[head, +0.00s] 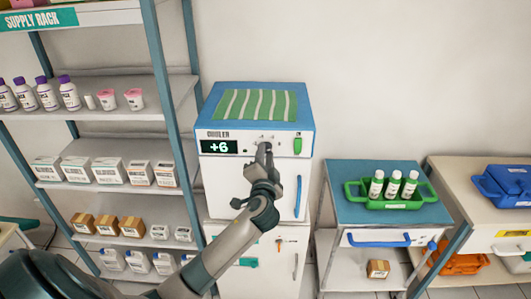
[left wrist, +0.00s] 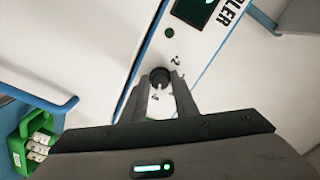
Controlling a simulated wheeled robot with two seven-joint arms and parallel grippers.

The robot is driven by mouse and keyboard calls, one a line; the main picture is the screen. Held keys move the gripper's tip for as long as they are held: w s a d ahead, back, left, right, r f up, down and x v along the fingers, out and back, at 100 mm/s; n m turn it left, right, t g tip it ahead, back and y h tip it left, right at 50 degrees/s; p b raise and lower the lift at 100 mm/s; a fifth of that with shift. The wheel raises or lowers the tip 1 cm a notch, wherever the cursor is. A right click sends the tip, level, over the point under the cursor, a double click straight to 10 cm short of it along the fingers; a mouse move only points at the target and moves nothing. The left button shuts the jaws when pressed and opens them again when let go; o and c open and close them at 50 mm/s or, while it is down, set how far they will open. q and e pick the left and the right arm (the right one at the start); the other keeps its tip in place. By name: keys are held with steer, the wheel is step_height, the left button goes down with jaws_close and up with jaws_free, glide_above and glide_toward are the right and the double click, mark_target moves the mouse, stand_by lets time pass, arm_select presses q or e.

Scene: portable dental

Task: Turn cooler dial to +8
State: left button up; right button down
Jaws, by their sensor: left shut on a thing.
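The cooler (head: 255,170) is a white cabinet with a blue top, standing in the middle of the head view. Its display (head: 219,147) reads +6. The dial (left wrist: 160,76) is a small dark knob on the white front panel in the left wrist view. In the head view my gripper hides it. My left gripper (head: 264,149) reaches up to the panel, and its fingers (left wrist: 159,90) are shut on the dial, one on each side. Small marks surround the dial; they are too small to read surely. My right gripper is in neither view.
A green striped cloth (head: 256,104) lies on the cooler. The supply rack (head: 120,118) with bottles and boxes stands close on the left. On the right, a blue-topped cart (head: 350,211) holds a green carrier (head: 390,201) with white bottles. A blue door handle (head: 299,196) is near my gripper.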

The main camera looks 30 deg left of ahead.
arm_select(q)
steer(key=shift+m, duration=0.5)
steer(key=o, duration=1.1)
steer(key=shift+c, duration=0.2)
steer(key=b+v, duration=0.5)
steer(key=v, duration=1.2)
steer(key=shift+s, duration=0.2)
